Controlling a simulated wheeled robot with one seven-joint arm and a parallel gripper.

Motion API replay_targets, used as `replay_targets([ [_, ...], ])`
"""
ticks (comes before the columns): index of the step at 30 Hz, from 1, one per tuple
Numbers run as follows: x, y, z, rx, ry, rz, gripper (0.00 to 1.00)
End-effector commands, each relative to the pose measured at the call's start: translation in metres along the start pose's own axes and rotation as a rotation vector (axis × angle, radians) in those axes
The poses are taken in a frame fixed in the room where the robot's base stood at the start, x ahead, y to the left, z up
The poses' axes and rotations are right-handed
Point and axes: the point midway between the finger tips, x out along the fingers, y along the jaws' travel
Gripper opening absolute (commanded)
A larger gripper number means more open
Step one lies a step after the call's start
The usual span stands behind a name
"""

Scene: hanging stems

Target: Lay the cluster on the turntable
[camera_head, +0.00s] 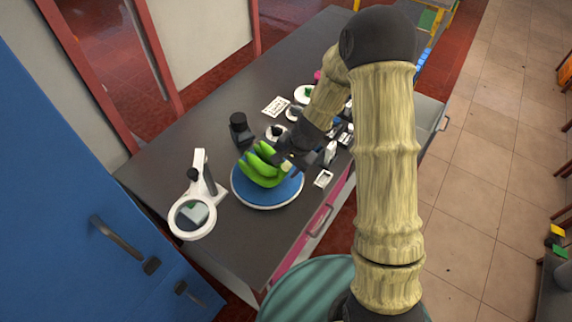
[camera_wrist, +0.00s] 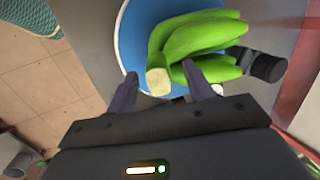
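The cluster is a bunch of green bananas (camera_head: 263,166) with a pale cut stem end. It lies on the blue top of the round, white-rimmed turntable (camera_head: 266,199). My gripper (camera_head: 284,160) is just right of the cluster in the head view, close to its stem end. In the wrist view the two fingers of my gripper (camera_wrist: 160,70) are apart, one on each side of the stem of the cluster (camera_wrist: 200,38), with gaps showing. The turntable (camera_wrist: 130,40) shows beneath the bananas. The underside of the cluster is hidden.
A white magnifier stand (camera_head: 192,218) is left of the turntable. A black object (camera_head: 240,130) stands behind it; it may be the dark cylinder near the bananas in the wrist view (camera_wrist: 264,66). Several small items crowd the dark counter (camera_head: 185,140) at the far right.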

Motion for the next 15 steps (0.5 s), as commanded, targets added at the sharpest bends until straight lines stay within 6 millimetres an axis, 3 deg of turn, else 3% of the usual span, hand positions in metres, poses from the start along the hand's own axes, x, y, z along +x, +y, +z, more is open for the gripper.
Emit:
replay_targets([
  [8,0.0,0.001,0.001,0.0,-0.002,0.003,0.52],
  [15,-0.019,0.0,0.0,-0.003,0.002,0.0,0.52],
])
